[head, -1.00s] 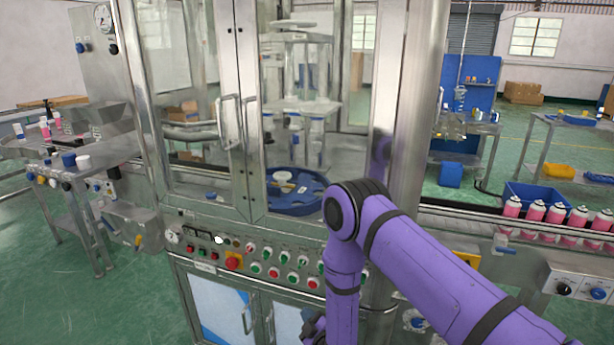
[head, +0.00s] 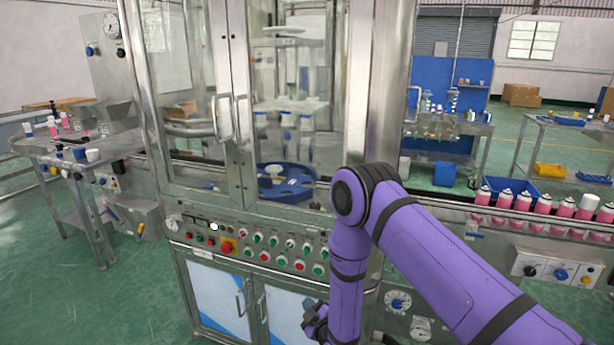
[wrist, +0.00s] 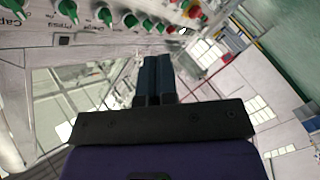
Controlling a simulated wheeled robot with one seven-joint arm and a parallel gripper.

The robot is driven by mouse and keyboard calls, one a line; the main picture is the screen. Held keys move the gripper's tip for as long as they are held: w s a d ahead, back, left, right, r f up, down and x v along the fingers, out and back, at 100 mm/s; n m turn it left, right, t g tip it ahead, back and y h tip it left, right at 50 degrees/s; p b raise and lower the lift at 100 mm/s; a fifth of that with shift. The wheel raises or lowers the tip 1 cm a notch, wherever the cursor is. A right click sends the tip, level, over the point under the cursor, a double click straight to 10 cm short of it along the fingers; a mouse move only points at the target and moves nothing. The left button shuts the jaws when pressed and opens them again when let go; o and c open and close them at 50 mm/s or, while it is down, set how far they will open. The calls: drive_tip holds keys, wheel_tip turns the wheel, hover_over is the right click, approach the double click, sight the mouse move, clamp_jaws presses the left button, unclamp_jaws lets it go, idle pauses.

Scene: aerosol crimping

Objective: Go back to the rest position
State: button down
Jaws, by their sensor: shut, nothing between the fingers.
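My gripper (wrist: 155,80) shows in the wrist view with its two dark fingers together and nothing between them. In the head view my gripper (head: 312,322) is low in the middle, partly hidden by my purple forearm, which hangs down from the elbow. The crimping machine (head: 205,200) stands in front of me with its glass doors, and my gripper is in front of its lower cabinet, below the button panel (head: 262,247). In the wrist view the panel's green and red buttons (wrist: 130,20) lie beyond the fingertips, apart from them.
A blue round turntable (head: 290,197) sits inside the machine. Pink cans (head: 535,204) line the conveyor at the right. A side table (head: 75,160) with bottles stands at the left. The green floor (head: 60,280) is clear at the lower left.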

drive_tip(key=w+d+r+m+g+h, duration=0.1)
drive_tip(key=w+d+r+m, duration=0.15)
drive_tip(key=r, duration=0.75)
drive_tip(key=w+d+r+m+g+h, duration=0.1)
drive_tip(key=w+d+r, duration=0.25)
drive_tip(key=r, duration=0.55)
drive_tip(key=s+d+r+m+g+h, duration=0.15)
drive_tip(key=d+r, duration=0.25)
drive_tip(key=r, duration=0.4)
drive_tip(key=s+d+r+m+g+h, duration=0.1)
drive_tip(key=s+d+r, duration=0.3)
drive_tip(key=r, duration=0.5)
drive_tip(key=s+d+r+m+g+h, duration=0.1)
drive_tip(key=s+d+r+m, duration=0.1)
drive_tip(key=s+d+r, duration=0.4)
drive_tip(key=s+d+r+m+g, duration=0.1)
drive_tip(key=s+d+r+m, duration=0.1)
drive_tip(key=s+d+r, duration=0.45)
drive_tip(key=s+d+r+m+g+h, duration=0.1)
drive_tip(key=s+d+m+g, duration=0.2)
drive_tip(key=s, duration=1.9)
drive_tip(key=shift+s+m, duration=0.25)
drive_tip(key=shift+m, duration=0.45)
